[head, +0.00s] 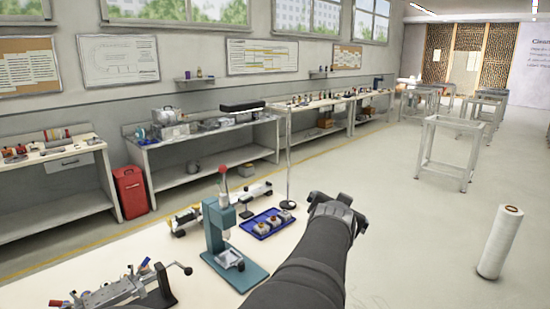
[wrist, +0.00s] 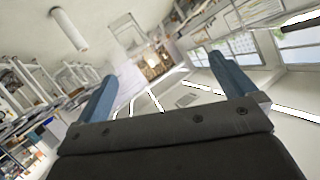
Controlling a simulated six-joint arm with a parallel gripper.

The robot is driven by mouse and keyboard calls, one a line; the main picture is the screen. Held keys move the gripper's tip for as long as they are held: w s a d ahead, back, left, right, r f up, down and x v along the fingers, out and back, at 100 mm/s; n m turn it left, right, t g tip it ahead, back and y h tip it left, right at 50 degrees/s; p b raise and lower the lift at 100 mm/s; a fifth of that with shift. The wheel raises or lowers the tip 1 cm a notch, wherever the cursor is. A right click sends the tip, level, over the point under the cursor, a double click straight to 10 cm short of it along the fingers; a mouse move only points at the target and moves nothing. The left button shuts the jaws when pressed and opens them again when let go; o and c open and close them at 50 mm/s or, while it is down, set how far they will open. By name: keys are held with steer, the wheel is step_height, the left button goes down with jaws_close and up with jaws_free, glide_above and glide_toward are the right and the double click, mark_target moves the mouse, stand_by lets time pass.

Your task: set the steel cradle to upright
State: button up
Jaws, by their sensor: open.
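A steel fixture (head: 115,290) with a metal frame and a black-knobbed lever sits at the near left of the bench, cut by the picture's bottom edge. It may be the steel cradle; I cannot tell for sure, nor read its tilt. A small steel holder (head: 231,260) also sits on the base of a teal press (head: 217,228). My gripper (head: 335,204) is raised to the right of the press, apart from all these things. In the wrist view my gripper (wrist: 150,68) has its two blue fingers spread wide with nothing between them.
A blue tray (head: 258,231) with several small parts lies between the press and my arm. A white-and-grey rail-like device (head: 185,217) and another small device (head: 247,203) stand behind the press. A white roll (head: 500,242) stands on the floor at right.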

steer(key=shift+w+a+f, duration=0.1)
steer(key=shift+w+f, duration=0.1)
steer(key=shift+f, duration=0.05)
steer(key=c, duration=0.6)
steer(key=w+a+f+n, duration=0.1)
steer(key=f, duration=0.1)
steer(key=w+a+f+n+y, duration=0.1)
steer(key=f, duration=0.1)
steer(key=w+a+f, duration=0.1)
steer(key=w+f, duration=0.1)
steer(key=shift+a+n+t, duration=0.1)
steer(key=shift+n+t, duration=0.3)
steer(key=c, duration=0.6)
steer(key=a+f+n+t+y, duration=0.1)
steer(key=a+f+n+y, duration=0.75)
steer(key=a+f, duration=0.9)
steer(key=s+a+f+n+g+y, duration=0.2)
steer(key=s+a+f+n+y, duration=0.1)
steer(key=s+a+y, duration=0.65)
steer(key=w+a+h, duration=0.1)
steer(key=w+a, duration=0.7)
steer(key=w, duration=0.1)
steer(key=w+a+h, duration=0.1)
steer(key=w+a, duration=0.3)
steer(key=w, duration=0.1)
steer(key=shift+w+a+r+h, duration=0.15)
steer(key=shift+a+h, duration=0.15)
steer(key=shift+c, duration=0.3)
jaws_close()
